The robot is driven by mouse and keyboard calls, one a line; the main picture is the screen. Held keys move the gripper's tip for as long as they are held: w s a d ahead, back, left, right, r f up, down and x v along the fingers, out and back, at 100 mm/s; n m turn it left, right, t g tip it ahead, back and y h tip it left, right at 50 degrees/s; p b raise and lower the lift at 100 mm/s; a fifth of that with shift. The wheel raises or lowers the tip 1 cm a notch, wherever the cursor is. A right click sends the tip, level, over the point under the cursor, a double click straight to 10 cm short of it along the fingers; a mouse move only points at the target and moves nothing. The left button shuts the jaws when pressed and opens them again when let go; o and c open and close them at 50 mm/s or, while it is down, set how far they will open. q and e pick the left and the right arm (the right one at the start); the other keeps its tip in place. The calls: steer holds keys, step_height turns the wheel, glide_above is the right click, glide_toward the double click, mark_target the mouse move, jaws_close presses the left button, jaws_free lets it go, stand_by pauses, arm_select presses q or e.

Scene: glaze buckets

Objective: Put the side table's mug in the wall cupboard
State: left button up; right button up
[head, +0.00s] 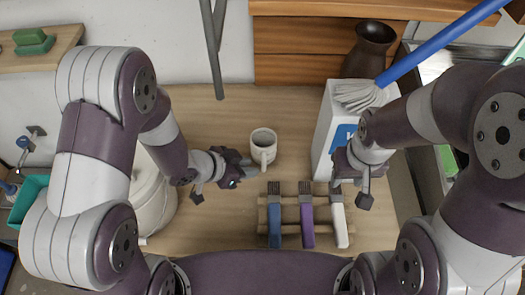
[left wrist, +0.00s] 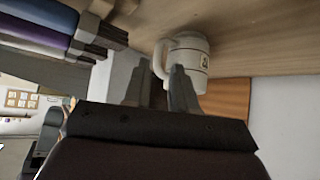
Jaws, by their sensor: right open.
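A white mug (head: 263,142) stands upright on the wooden table (head: 205,115), its handle toward me. In the left wrist view the mug (left wrist: 197,60) shows a small dark mark on its side. My left gripper (head: 243,168) is just beside the handle. In the left wrist view its two fingers (left wrist: 162,85) are apart, with the handle at or between their tips; I cannot tell whether they touch it. My right gripper (head: 352,172) is open and empty by the white box. A wooden wall unit (head: 300,45) is at the top; I cannot tell whether it is the cupboard.
Three brushes (head: 307,225) lie on a rack in front of the mug. A pale round pot (head: 150,195) is at left. The table behind the mug is clear.

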mark_target(264, 154)
arm_select(q)
steer(key=x, duration=0.5)
steer(key=shift+d+f, duration=0.2)
steer(key=shift+f, duration=0.2)
steer(key=shift+a+r, duration=0.1)
jaws_close()
